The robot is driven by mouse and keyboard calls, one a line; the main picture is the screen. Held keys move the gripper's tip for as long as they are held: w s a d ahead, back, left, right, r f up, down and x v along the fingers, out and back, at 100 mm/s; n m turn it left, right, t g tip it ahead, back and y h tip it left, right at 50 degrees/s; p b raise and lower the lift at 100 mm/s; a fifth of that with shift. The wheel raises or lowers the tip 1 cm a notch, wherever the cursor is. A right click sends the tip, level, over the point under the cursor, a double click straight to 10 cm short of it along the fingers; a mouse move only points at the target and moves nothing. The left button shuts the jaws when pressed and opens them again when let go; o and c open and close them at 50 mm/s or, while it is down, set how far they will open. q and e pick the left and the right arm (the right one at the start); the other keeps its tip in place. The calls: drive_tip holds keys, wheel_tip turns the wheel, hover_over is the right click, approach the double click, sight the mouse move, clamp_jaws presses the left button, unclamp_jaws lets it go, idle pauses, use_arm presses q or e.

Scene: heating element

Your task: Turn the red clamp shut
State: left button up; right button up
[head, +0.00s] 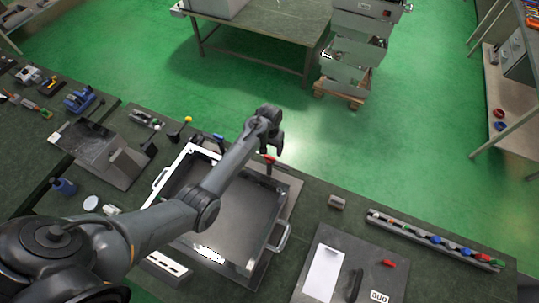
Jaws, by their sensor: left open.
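The red clamp (269,159) shows as a small red handle at the far right corner of the metal tray (284,197) on the workbench. The lower part of the clamp is small and hard to make out. My left arm reaches across the tray from the lower left. My left gripper (271,147) is open and empty, very close to the red handle in the picture. I cannot tell whether it touches the handle. My right gripper is not in view.
A blue-handled clamp (218,138) and a yellow-knobbed lever (188,120) stand near the tray's far edge. A tool rail (430,238) and a dark board (335,262) lie to the right.

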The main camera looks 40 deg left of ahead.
sight(269, 157)
use_arm(q)
drive_tip(key=shift+f+b, duration=2.9)
drive_tip(key=shift+f, duration=0.35)
